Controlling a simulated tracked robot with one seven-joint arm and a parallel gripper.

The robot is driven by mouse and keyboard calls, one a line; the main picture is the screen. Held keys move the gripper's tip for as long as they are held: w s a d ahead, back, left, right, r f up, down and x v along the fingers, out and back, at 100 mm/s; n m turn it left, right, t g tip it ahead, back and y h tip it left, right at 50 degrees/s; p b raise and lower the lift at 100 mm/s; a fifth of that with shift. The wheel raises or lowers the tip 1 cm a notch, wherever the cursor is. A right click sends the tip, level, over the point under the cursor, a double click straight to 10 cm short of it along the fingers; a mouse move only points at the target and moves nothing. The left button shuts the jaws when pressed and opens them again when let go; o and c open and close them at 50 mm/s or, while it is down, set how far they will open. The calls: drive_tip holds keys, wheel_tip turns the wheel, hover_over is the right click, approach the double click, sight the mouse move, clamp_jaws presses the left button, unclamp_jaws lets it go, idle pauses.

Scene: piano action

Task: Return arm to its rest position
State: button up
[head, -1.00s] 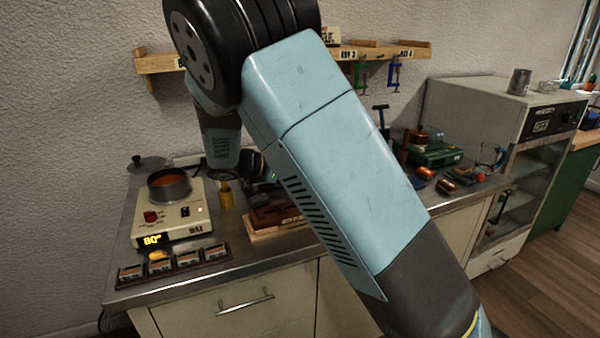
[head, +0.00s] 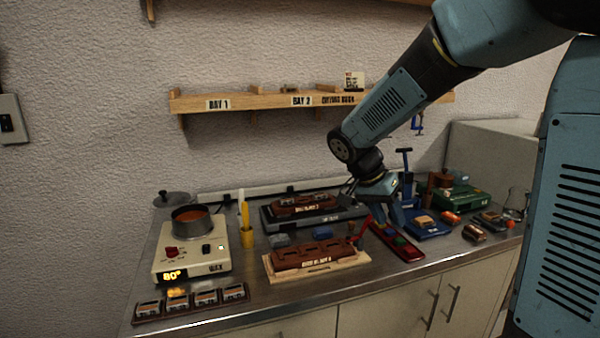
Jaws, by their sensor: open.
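My arm comes in from the upper right in the head view. My gripper (head: 388,212) points down over the right middle of the bench. It is open, and I see nothing between its fingers. Its fingertips are close above or behind a red tray (head: 408,252) with small coloured pieces; I cannot tell whether they touch it. A blue tray (head: 432,228) lies just right of the gripper. My arm hides part of the shelf and wall.
A hot plate (head: 192,258) with a pot (head: 190,217) stands at the left. A brown block on a wooden base (head: 318,270) lies at the middle front. A wooden shelf (head: 235,104) runs along the wall. A cabinet (head: 492,140) stands at the right.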

drive_tip(key=s+d+r+n+t+y, duration=0.1)
drive_tip(key=s+r+n, duration=0.3)
drive_tip(key=s, duration=0.5)
drive_tip(key=s+d+r+n+t+y, duration=0.2)
drive_tip(key=s+r+n+t+y, duration=0.1)
drive_tip(key=s, duration=0.7)
drive_tip(key=shift+s+r+n+t+y, duration=0.25)
drive_tip(key=shift+r+n+t+y, duration=0.15)
drive_tip(key=shift+n+t+y, duration=0.35)
